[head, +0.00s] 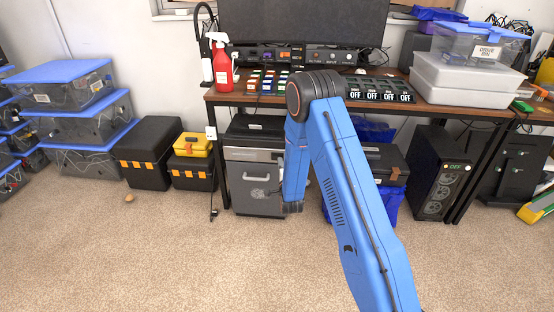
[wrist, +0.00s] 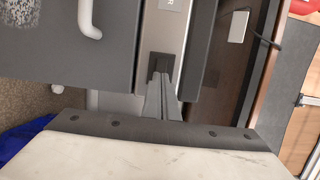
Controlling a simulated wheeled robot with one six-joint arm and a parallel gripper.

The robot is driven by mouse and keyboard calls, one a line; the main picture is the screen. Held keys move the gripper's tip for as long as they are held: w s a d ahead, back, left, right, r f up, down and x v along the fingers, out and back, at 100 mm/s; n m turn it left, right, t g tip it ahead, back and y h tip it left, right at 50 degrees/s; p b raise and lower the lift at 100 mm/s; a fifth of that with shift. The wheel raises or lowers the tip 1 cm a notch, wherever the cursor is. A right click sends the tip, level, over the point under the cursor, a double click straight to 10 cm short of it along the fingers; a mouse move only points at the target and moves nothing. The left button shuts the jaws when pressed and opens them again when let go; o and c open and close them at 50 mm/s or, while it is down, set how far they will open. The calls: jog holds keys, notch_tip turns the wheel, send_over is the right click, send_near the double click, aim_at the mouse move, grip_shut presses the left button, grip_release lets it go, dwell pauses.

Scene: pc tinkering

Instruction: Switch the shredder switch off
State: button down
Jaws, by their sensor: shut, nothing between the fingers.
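The shredder (head: 255,190) is a grey and black box with a handle, standing on the carpet under the desk. Its front fills the upper left of the wrist view (wrist: 55,40), with the light handle at the top. The shredder switch (wrist: 160,57) is a small dark rectangle on the silver strip. My gripper (wrist: 160,80) is shut and empty, its fingertips over the lower part of the switch. I cannot tell whether they touch it, and the fingers hide part of it, so its position is unclear. In the head view my arm hides the gripper.
The desk (head: 222,97) stands above the shredder, with a red spray bottle (head: 223,72) on top. A yellow and black toolbox (head: 192,160) stands left of the shredder. A black PC case (head: 438,175) stands to the right. Open carpet lies in front.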

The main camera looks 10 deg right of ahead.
jog(key=shift+w+d, duration=0.1)
jog(key=shift+w, duration=0.2)
dwell(0.4)
jog(key=shift+s+a, duration=0.3)
jog(key=shift+s, duration=0.65)
jog(key=shift+s+a, duration=0.3)
jog(key=shift+s, duration=0.65)
jog(key=shift+s+a, duration=0.3)
jog(key=shift+s, duration=0.65)
jog(key=s, duration=1.2)
jog(key=s+d+r+n+g+y, duration=0.1)
jog(key=s+r+n+g, duration=0.3)
jog(key=r, duration=0.5)
jog(key=s+d+r+n+g+y, duration=0.1)
jog(key=s+r+n+g, duration=0.3)
jog(key=r, duration=0.5)
jog(key=s+d+r+n+g, duration=0.1)
jog(key=s+d+r+n, duration=0.1)
jog(key=s, duration=0.9)
jog(key=s+d+r+n+g, duration=0.1)
jog(key=s+r+n, duration=0.4)
jog(key=s, duration=0.6)
jog(key=s+d+r+n+g, duration=0.2)
jog(key=s+r+n+g, duration=0.1)
jog(key=s, duration=0.8)
jog(key=shift+s+d+r+n+h, duration=0.25)
jog(key=shift+d+r+n+h, duration=0.05)
jog(key=shift+r+n+h, duration=0.1)
